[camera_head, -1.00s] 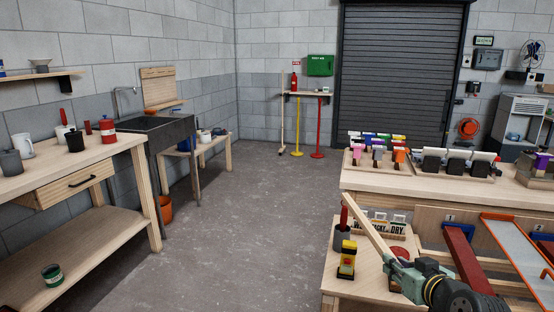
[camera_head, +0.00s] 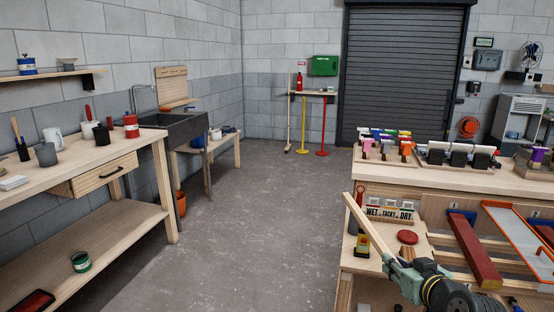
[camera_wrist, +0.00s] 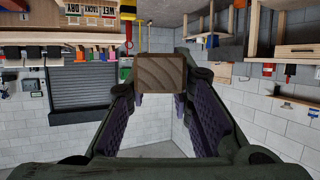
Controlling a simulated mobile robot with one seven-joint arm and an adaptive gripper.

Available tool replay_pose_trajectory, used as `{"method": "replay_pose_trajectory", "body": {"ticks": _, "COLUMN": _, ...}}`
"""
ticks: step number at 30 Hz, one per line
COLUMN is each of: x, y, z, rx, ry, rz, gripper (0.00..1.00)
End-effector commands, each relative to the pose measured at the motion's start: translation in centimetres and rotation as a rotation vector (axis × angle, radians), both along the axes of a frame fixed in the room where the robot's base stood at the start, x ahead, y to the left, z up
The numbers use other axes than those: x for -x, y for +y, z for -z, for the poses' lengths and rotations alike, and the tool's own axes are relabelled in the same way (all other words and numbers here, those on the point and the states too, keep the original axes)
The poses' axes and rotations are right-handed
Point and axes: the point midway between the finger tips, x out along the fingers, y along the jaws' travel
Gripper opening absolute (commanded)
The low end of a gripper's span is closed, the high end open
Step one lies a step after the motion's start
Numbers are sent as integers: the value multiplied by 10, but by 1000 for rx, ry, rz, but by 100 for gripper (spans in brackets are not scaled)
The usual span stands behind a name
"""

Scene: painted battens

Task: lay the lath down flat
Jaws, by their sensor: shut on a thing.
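The lath (camera_head: 362,220) is a pale, bare wooden stick. In the head view it slants up and to the left out of my gripper (camera_head: 392,266), with its far end raised above the low bench at the lower right. My gripper is shut on its lower end. In the wrist view, the square brown end face of the lath (camera_wrist: 160,74) sits between the two dark fingers of my gripper (camera_wrist: 162,98). The rest of its length is hidden behind that face there. The lath is tilted, not level.
A red batten (camera_head: 474,254) lies on a rack at the right, beside an orange-edged panel (camera_head: 518,240). A WET/TACKY/DRY sign (camera_head: 390,214), a yellow-and-black bottle (camera_head: 362,242) and a red disc (camera_head: 407,237) are close to the lath. The middle floor is open.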

Motion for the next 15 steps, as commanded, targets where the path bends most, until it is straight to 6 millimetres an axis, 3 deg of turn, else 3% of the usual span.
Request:
{"method": "replay_pose_trajectory", "body": {"ticks": 1, "x": -8, "y": 6, "z": 20, "rx": -6, "ry": 9, "rz": 0, "gripper": 0}}
{"method": "replay_pose_trajectory", "body": {"ticks": 8, "x": -38, "y": 23, "z": 88, "rx": -8, "ry": 12, "rz": 41, "gripper": 0}}
{"method": "replay_pose_trajectory", "body": {"ticks": 11, "x": -52, "y": 37, "z": 131, "rx": -9, "ry": 13, "rz": 63, "gripper": 0}}
{"method": "replay_pose_trajectory", "body": {"ticks": 15, "x": -69, "y": 66, "z": 206, "rx": -10, "ry": 15, "rz": 100, "gripper": 0}}
